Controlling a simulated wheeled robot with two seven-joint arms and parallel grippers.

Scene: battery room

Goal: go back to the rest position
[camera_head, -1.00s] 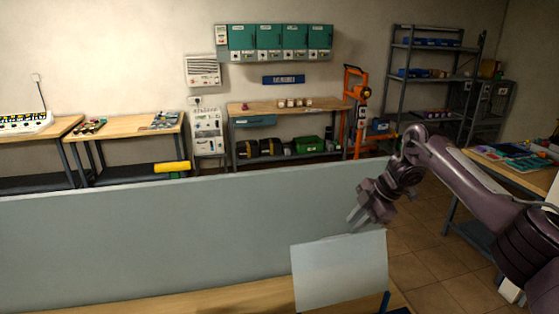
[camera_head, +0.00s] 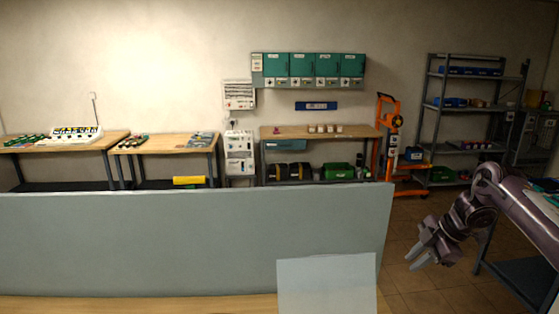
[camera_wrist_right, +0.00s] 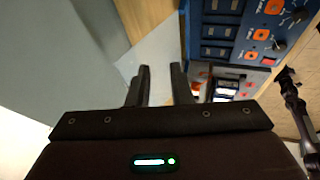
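My right gripper (camera_head: 424,263) shows at the right of the head view, in the air just right of the end of the grey partition. Its fingers point down and left. In the right wrist view its two dark fingers (camera_wrist_right: 161,85) stand apart with nothing between them, so it is open and empty. My left gripper does not show in the head view. A dark jointed part (camera_wrist_right: 296,105) at the right edge of the right wrist view may be my left arm; its fingers cannot be made out.
A grey partition (camera_head: 180,240) crosses the front, with a pale panel (camera_head: 327,284) before it. Benches (camera_head: 165,146), an orange lifter (camera_head: 386,140) and shelving (camera_head: 465,108) stand behind. Tiled floor is clear beyond the partition.

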